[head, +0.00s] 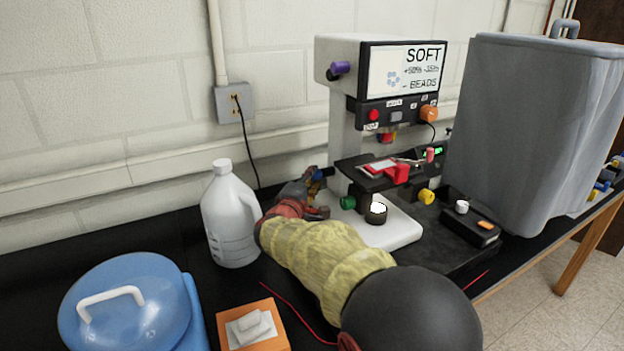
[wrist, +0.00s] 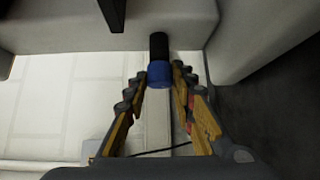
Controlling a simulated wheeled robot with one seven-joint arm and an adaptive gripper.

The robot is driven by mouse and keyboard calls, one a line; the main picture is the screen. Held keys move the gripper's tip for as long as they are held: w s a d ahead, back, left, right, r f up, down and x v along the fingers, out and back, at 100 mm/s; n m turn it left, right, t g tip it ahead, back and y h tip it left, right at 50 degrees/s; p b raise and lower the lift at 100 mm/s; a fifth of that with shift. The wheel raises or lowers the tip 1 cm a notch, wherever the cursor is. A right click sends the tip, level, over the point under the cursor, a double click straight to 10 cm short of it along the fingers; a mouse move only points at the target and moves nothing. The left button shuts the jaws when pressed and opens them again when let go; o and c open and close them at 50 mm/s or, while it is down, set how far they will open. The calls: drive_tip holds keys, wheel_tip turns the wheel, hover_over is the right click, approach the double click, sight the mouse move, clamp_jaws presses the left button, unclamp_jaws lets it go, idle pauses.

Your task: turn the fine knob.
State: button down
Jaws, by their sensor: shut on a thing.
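The microscope-like instrument (head: 345,130) stands on the bench with several coloured knobs. A blue knob (head: 322,173) on a dark shaft sticks out at its left side. My gripper (head: 314,186) reaches it from the front left, partly hidden behind my own arm in the head view. In the wrist view the blue knob (wrist: 159,76) sits between the two fingertips of my gripper (wrist: 163,70), which is shut on it. A green knob (head: 348,202) is just below and right, apart from my gripper. No label tells which knob is the fine one.
A white jug (head: 229,215) stands close left of my arm. A blue lidded container (head: 130,300) and an orange block (head: 252,325) are at the front left. A large grey bin (head: 520,130) is on the right. A cable hangs from the wall outlet (head: 235,102).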

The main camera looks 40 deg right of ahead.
drive_tip(key=c, duration=1.5)
unclamp_jaws()
drive_tip(key=v, duration=1.2)
